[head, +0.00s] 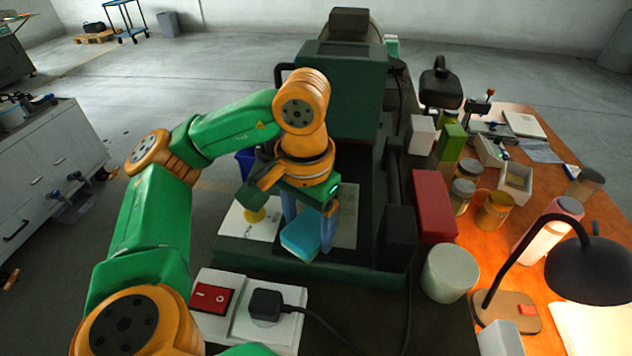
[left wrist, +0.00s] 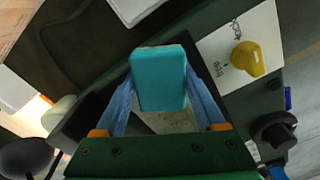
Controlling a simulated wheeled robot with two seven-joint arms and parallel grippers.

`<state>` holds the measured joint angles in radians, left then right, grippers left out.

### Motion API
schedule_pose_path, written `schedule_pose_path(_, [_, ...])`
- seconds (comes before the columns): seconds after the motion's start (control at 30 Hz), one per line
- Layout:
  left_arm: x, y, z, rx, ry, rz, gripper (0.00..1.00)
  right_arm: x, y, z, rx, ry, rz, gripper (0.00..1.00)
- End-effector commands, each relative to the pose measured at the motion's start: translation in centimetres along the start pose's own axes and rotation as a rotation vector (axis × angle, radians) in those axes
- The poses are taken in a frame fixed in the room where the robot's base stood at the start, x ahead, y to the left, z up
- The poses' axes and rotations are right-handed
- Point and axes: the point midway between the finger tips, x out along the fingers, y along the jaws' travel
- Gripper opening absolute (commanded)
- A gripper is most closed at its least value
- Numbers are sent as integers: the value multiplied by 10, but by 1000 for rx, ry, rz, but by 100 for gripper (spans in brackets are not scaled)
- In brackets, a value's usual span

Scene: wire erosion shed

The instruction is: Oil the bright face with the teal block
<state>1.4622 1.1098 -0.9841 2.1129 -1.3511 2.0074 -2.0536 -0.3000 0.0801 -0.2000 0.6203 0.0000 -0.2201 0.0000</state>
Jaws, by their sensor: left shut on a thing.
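My left gripper (head: 304,228) is shut on the teal block (head: 300,238), with its blue fingers on either side. The block hangs below the fingers over the dark green machine bed (head: 300,268). A pale grey plate on the bed, which looks like the bright face (head: 346,225), lies behind and to the right of the block. The wrist view shows the block (left wrist: 160,78) between the fingers, with part of the pale plate (left wrist: 172,122) below it. Whether the block touches the plate cannot be told. My right gripper is out of view.
A white card (head: 240,226) with a yellow object (head: 254,215) lies left of the block. A power strip (head: 236,328) with a red switch and black plug is in front. A red box (head: 433,205), jars and a lamp (head: 590,262) stand right.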

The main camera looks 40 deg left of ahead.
Motion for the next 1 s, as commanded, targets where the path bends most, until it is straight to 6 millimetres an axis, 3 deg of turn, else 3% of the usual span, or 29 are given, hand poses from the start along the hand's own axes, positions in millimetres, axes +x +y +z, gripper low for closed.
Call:
schedule_pose_path(0.2, [-1, -12, -22, -2, -3, 1, 27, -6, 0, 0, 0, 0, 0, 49])
schedule_pose_path(0.8, [-2, -33, -61, -1, -2, 0, 27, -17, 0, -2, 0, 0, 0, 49])
schedule_pose_path(1.0, [-4, -44, -81, -3, -3, 1, 27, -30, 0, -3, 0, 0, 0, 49])
